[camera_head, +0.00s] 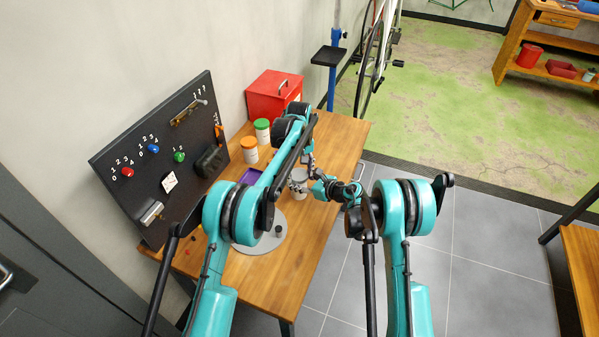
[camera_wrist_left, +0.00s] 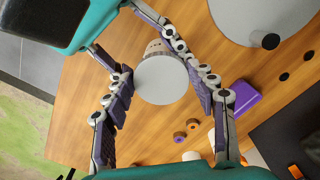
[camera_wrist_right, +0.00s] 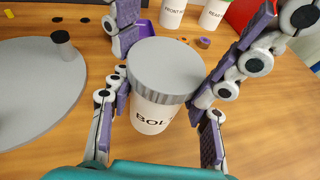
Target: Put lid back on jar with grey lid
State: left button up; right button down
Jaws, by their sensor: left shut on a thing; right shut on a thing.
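The white jar (camera_wrist_right: 150,113), with lettering starting "BOL", stands upright near the table's right edge. Its round grey lid (camera_wrist_right: 165,66) sits level over the jar's mouth; I see no clear gap. The lid (camera_wrist_left: 161,80) also shows from above in the left wrist view. My left gripper (camera_wrist_left: 160,78) comes from above, its fingers on both sides of the lid, shut on it. My right gripper (camera_wrist_right: 160,92) comes from the side, its fingers around the jar body, shut on it. In the head view the jar (camera_head: 299,174) is small and partly hidden by my grippers.
A grey round plate (camera_wrist_right: 35,95) with an upright peg lies beside the jar. A purple tray (camera_wrist_left: 236,100) and two more jars, with an orange lid (camera_head: 248,142) and a green lid (camera_head: 261,124), stand behind. A red box (camera_head: 272,96) and black pegboard (camera_head: 140,200) line the wall.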

pick_arm(q)
jog(key=shift+f, duration=0.3)
jog(key=shift+c, duration=0.3)
jog(key=shift+f, duration=0.2)
jog(key=shift+c, duration=0.8)
jog(key=shift+o, duration=0.3)
jog(key=shift+a, duration=0.1)
jog(key=shift+c, duration=0.2)
jog(key=shift+r, duration=0.1)
jog(key=shift+r+y, duration=0.35)
jog(key=shift+y, duration=0.05)
jog(key=shift+c, duration=0.4)
jog(key=shift+c, duration=0.3)
